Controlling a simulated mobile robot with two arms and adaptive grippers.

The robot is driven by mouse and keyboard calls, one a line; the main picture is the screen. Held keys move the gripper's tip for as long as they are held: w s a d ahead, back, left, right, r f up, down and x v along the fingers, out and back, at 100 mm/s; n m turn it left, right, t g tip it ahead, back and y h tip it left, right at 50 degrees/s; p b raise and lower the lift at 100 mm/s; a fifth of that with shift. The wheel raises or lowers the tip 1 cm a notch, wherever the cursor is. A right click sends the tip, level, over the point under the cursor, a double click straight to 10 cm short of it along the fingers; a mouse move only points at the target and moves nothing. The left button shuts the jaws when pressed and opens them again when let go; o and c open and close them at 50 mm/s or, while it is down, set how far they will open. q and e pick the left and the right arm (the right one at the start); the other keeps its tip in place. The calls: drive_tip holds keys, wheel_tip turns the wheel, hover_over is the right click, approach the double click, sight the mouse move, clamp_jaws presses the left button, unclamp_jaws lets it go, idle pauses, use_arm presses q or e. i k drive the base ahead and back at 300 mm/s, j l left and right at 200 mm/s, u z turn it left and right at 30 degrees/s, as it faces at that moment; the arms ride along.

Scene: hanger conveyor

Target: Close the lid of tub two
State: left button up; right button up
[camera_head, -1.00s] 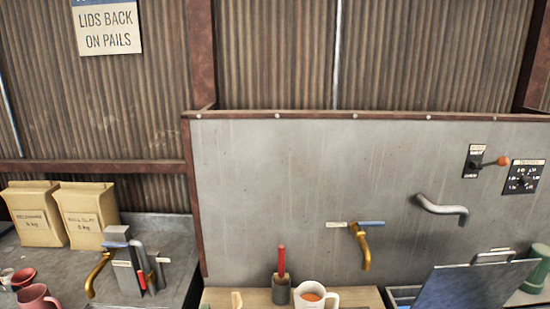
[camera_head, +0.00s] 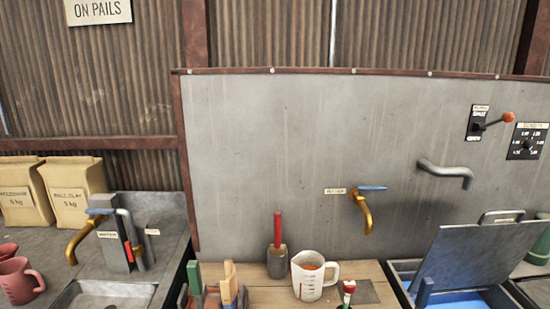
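A tub (camera_head: 408,272) stands at the lower right with something bright blue inside. Its flat grey-blue lid (camera_head: 475,255) is raised and tilted, with a metal handle (camera_head: 502,215) at its upper edge. I see no number on the tub, so I cannot tell whether it is tub two. The frame's bottom edge cuts off the near part of the tub. Neither of my grippers is in view.
A white measuring jug (camera_head: 310,280), a red-handled tool (camera_head: 277,245) and a brush-like tool (camera_head: 348,292) stand on the wooden bench left of the tub. A brass tap (camera_head: 362,210) and grey spout (camera_head: 445,173) project from the wall. A green container (camera_head: 541,245) stands right.

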sight(481, 254)
drive_tip(key=z, duration=1.3)
